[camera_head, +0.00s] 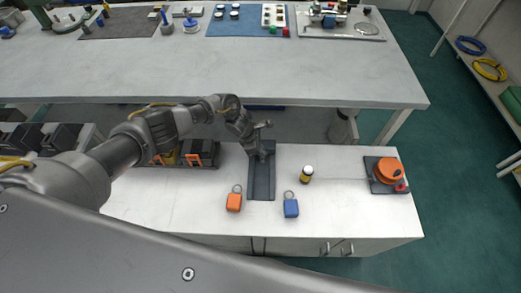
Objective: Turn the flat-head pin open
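My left gripper (262,150) is over the far end of a narrow dark tray (262,186) on the near white bench. It is small in the view, and whether its fingers are apart or closed cannot be made out. I cannot make out a flat-head pin; if it is at the tray's far end, the gripper covers it. An orange block with a ring (233,202) lies left of the tray's near end. A blue block with a ring (291,208) lies to its right. My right gripper is not in view.
An orange round knob (388,170) sits on a dark plate at the bench's right end.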

